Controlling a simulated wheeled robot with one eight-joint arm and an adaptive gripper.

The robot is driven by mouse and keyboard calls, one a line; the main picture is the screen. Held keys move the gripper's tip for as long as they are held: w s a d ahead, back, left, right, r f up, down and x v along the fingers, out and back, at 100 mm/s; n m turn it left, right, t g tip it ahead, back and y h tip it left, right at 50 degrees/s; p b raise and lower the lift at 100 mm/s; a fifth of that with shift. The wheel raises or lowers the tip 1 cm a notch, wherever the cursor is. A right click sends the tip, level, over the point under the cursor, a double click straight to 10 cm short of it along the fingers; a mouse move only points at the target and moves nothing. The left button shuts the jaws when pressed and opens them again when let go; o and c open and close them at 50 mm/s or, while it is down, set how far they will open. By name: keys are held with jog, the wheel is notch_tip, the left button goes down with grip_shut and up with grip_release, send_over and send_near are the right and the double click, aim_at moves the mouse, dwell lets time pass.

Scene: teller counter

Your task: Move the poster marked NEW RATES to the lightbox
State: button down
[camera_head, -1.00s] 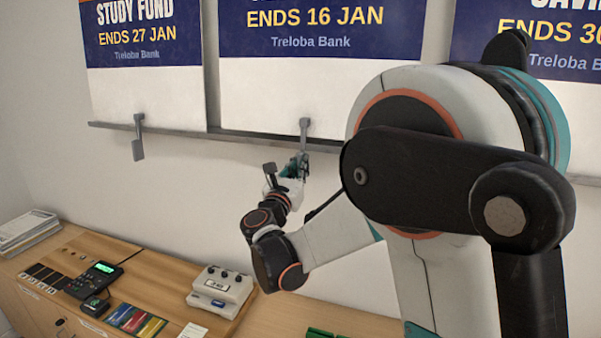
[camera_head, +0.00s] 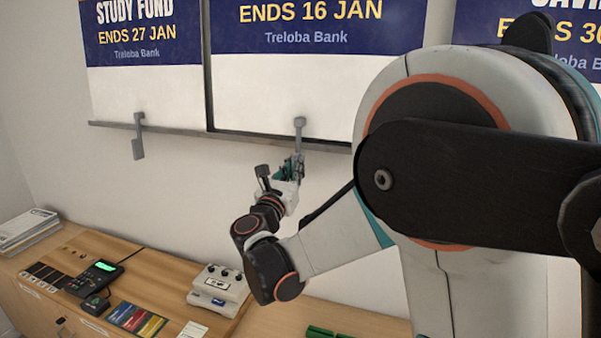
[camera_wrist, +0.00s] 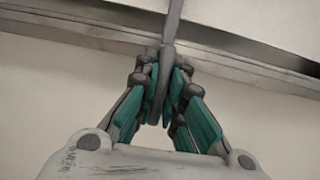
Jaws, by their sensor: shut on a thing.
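No poster in view shows the words NEW RATES; their tops are cut off. The middle poster (camera_head: 270,95), navy and white with ENDS 16 JAN, hangs at the wall rail. A grey handle (camera_head: 299,125) hangs from its lower edge. My gripper (camera_head: 293,165) is below that handle in the head view. In the wrist view my gripper (camera_wrist: 161,88) has its teal fingers closed around the grey handle (camera_wrist: 169,40), just under the rail. The left poster (camera_head: 145,85) reads STUDY FUND, ENDS 27 JAN. No lightbox can be made out.
A ledge rail (camera_head: 170,134) runs under the posters. A right poster (camera_head: 480,35) is partly hidden by my arm. The wooden counter (camera_head: 160,270) below carries a white device (camera_head: 222,285), a card terminal (camera_head: 95,275), leaflets (camera_head: 137,318) and a paper stack (camera_head: 28,230).

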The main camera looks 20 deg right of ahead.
jog(key=shift+s+a+r+p, duration=0.1)
jog(key=shift+s+a+r, duration=0.15)
jog(key=shift+s+a, duration=0.5)
jog(key=shift+s+a+r+p, duration=0.15)
jog(key=shift+s+a, duration=0.35)
jog(key=shift+s, duration=0.5)
jog(key=shift+s+a+r+p, duration=0.1)
jog(key=shift+s+a+r, duration=0.2)
jog(key=shift+s+a, duration=0.45)
jog(key=shift+s+d+f, duration=0.1)
jog(key=shift+s+d, duration=0.05)
